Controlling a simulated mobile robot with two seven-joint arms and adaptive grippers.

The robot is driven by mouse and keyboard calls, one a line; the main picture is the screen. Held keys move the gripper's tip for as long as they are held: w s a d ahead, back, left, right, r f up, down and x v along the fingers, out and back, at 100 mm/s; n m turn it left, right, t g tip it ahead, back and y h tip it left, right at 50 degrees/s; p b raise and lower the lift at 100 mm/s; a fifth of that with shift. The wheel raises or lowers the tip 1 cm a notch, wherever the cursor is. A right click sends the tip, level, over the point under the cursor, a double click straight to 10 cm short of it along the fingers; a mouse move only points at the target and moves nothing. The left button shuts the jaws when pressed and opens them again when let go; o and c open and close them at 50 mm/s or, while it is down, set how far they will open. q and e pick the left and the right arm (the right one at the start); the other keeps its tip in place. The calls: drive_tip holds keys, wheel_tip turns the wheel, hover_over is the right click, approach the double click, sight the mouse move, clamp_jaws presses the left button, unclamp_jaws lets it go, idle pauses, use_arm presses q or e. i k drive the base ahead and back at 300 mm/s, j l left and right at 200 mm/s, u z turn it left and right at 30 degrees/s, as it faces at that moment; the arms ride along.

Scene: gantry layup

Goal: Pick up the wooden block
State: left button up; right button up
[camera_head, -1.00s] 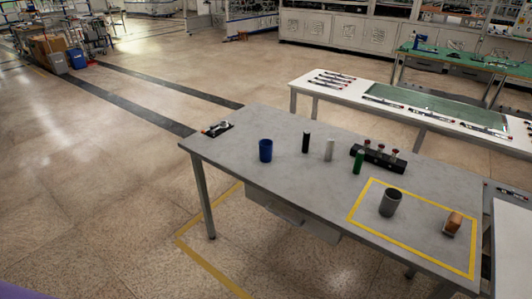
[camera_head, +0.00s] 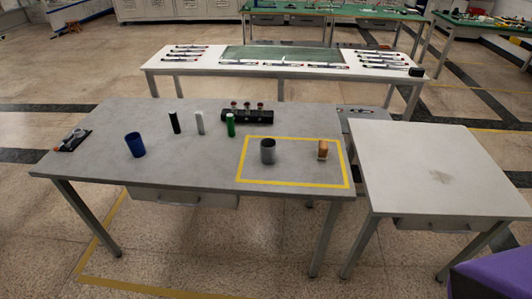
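The wooden block (camera_head: 323,150) is small and orange-brown. It stands on the grey table (camera_head: 95,160), inside a yellow taped rectangle (camera_head: 292,184) at the table's right end. A dark grey cup (camera_head: 268,151) stands to its left inside the same rectangle, apart from it. Neither of my grippers shows in the head view.
A blue cup (camera_head: 135,145), black, white and green cylinders and a black rack (camera_head: 246,116) stand on the table. A clamp-like tool lies at its left end. A bare white table (camera_head: 440,165) adjoins on the right.

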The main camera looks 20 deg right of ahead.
sight(323, 149)
drive_tip(key=z, duration=1.45)
drive_tip(key=i+j+z, duration=0.1)
drive_tip(key=j+z, duration=0.2)
drive_tip(key=j, duration=0.35)
drive_tip(key=j+z, duration=0.3)
drive_tip(key=j, duration=0.3)
